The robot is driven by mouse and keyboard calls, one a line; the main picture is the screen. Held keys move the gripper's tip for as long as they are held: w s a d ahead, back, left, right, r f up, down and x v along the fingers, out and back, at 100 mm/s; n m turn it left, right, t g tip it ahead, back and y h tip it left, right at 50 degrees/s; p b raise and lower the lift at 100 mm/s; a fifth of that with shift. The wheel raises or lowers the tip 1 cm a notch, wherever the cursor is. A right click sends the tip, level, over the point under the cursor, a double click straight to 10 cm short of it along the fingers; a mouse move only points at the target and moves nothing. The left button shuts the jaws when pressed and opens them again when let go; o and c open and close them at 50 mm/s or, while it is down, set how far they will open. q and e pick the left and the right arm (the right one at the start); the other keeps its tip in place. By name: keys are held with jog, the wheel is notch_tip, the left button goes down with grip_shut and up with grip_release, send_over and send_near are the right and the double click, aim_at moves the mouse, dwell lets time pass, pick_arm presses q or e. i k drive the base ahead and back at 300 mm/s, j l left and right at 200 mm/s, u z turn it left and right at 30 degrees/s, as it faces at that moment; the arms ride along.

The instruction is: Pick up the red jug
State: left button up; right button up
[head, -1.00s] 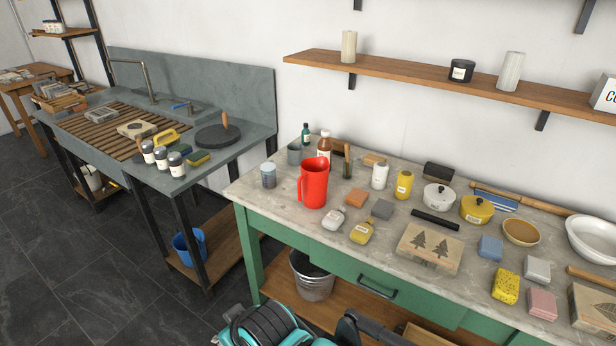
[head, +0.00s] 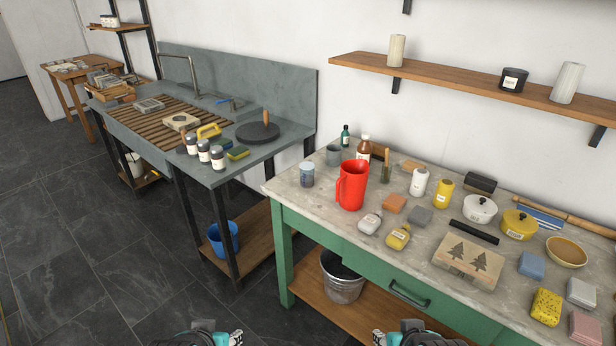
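The red jug (head: 353,186) stands upright on the left part of the green table's (head: 301,201) pale top, its handle toward the left. A brown bottle (head: 364,149) is just behind it and a small blue-grey jar (head: 307,175) is to its left. At the bottom edge, my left gripper (head: 236,338) and my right gripper (head: 379,338) show only in part. Both are low in front of the table and well apart from the jug. The frame edge cuts them off, so their opening is hidden.
A metal bucket (head: 342,277) is on the lower shelf. A grey sink bench (head: 222,172) stands left. The dark floor (head: 95,250) at left is clear.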

aim_at(352, 184)
jog(key=i+j+z, duration=0.15)
jog(key=i+j, duration=0.65)
